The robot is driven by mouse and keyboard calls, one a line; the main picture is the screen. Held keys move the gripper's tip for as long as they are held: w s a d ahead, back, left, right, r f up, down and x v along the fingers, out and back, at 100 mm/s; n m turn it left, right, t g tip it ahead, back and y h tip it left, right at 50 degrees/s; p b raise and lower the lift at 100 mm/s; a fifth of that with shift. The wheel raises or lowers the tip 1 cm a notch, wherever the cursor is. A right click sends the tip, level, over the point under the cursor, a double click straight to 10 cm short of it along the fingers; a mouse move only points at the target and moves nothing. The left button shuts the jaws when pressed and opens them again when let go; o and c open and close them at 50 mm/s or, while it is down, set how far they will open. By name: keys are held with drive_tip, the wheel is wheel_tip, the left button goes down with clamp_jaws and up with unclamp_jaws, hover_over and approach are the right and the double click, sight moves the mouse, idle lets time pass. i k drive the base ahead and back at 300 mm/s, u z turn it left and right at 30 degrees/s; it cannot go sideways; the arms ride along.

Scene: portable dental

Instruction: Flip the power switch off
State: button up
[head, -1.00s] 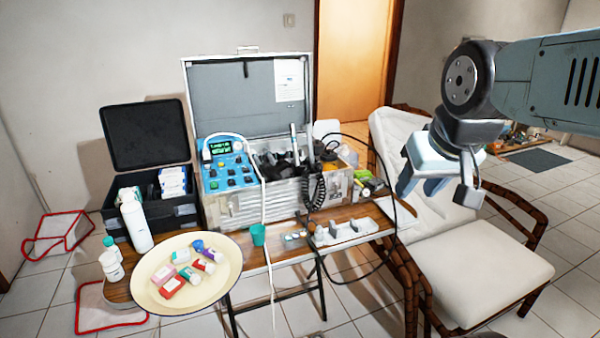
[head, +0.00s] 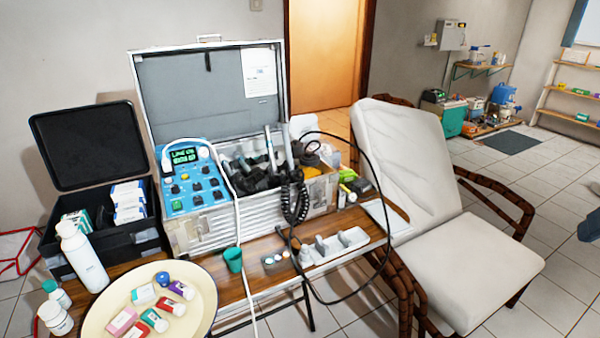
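The blue control panel (head: 205,183) stands at the left end of the open metal case. Its lit green display (head: 184,156) seems to read "LINE ON", with smaller text below. A dark blue-grey piece (head: 590,226) at the right edge may be part of my gripper; the rest is out of frame. Nothing of mine is near the panel.
The metal case (head: 250,222) holds dark handpieces and a coiled cord. A looping black cable (head: 380,230) and a white cable (head: 240,250) hang in front. A cream tray (head: 95,318) with small boxes and bottles is front left. A white chair (head: 440,220) stands right of the table.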

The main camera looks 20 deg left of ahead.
sight(178, 205)
drive_tip(key=z, duration=0.25)
drive_tip(key=k, duration=1)
drive_tip(key=u, duration=1.55)
drive_tip(key=i, duration=1)
drive_tip(key=z, duration=0.05)
